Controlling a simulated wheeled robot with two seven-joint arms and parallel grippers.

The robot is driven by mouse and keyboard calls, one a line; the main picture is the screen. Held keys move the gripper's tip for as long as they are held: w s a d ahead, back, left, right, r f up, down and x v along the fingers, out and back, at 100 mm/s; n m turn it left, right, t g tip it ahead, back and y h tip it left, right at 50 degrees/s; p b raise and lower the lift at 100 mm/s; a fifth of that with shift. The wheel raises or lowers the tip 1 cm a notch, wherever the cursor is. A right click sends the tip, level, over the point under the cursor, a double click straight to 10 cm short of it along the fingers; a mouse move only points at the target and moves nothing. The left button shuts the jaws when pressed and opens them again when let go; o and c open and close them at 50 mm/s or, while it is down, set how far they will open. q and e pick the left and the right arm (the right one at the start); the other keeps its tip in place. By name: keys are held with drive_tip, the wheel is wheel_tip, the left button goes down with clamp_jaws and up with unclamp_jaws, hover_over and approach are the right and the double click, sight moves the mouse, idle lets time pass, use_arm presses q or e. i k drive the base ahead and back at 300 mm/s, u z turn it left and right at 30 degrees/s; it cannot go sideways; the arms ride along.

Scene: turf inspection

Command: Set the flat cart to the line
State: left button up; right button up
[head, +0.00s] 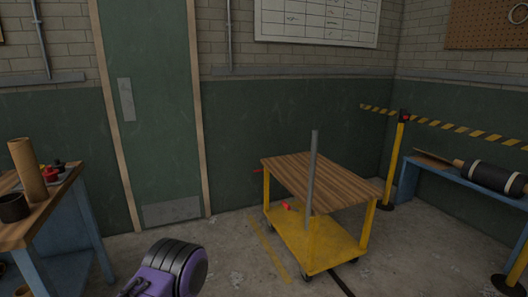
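The flat cart (318,240) stands right of centre in the head view, with a yellow frame, a brown slatted wooden top and a yellow lower deck on small dark wheels. An upright grey post (313,170) shows in front of its top. A small red object (286,206) shows at the lower deck. A worn yellow line (267,252) runs along the floor just left of the cart, apart from its near left wheel. A dark strip (343,281) lies on the floor by its near side. A purple and black part of my arm shows at the bottom; no gripper fingers are visible.
A blue workbench (66,225) with a wooden top, a brown cylinder and a dark cup stands at left. A green door (152,100) is behind. A striped barrier tape (440,125) on yellow posts and a blue bench (465,183) are at right. Floor before the door is clear.

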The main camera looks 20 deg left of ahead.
sight(321, 186)
drive_tip(key=u, duration=0.3)
drive_tip(key=i, duration=1.2)
drive_tip(key=z, duration=0.7)
